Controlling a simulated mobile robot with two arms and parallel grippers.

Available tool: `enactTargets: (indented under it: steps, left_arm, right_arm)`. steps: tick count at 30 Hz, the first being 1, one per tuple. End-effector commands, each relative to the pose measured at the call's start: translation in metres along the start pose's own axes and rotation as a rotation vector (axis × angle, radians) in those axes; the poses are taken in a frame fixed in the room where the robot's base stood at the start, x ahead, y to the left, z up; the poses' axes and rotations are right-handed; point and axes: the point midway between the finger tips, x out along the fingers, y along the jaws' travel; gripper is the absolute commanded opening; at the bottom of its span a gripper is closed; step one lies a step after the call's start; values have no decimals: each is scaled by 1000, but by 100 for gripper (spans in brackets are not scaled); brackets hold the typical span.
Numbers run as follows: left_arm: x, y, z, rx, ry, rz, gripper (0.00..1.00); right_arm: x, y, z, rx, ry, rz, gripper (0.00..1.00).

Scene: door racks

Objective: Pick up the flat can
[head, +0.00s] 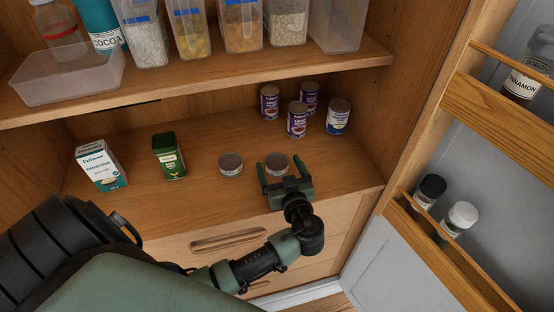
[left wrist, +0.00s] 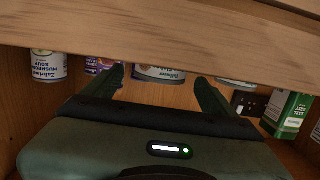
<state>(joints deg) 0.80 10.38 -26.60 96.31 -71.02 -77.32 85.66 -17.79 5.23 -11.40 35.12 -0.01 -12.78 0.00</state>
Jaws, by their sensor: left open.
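A flat can (head: 277,160) with a pale lid stands on the lower cupboard shelf. A second flat can (head: 230,164) stands to its left. My left gripper (head: 284,166) is open and reaches in from the front, with one finger on each side of the first can. In the left wrist view, which looks upside down, this can (left wrist: 160,74) shows between the fingertips of my left gripper (left wrist: 160,80). The other flat can (left wrist: 236,83) is partly hidden behind a finger. I cannot tell whether the fingers touch the can. My right gripper is not in view.
Several tall cans (head: 297,119) stand behind to the right. A green tin (head: 169,157) and a white carton (head: 101,166) stand to the left. The upper shelf (head: 200,82) with containers overhangs. The open door (head: 480,120) with racks is at the right.

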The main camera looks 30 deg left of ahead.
Motion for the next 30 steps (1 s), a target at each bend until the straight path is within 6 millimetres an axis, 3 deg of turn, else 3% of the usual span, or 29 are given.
enactTargets:
  steps: [1,6,13,14,21,30]
  left_arm:
    - [8,0,-5,4,3,-1,87]
    - [24,0,-1,2,0,0,87]
    - [26,0,1,1,0,0,87]
    - [26,0,1,1,0,0,82]
    - [25,0,1,1,0,0,18]
    - [25,0,-2,-1,0,0,18]
  right_arm:
    - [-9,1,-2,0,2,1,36]
    - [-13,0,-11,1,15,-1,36]
    - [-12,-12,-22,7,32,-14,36]
    - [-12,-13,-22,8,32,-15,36]
    - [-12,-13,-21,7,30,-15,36]
    - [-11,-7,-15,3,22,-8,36]
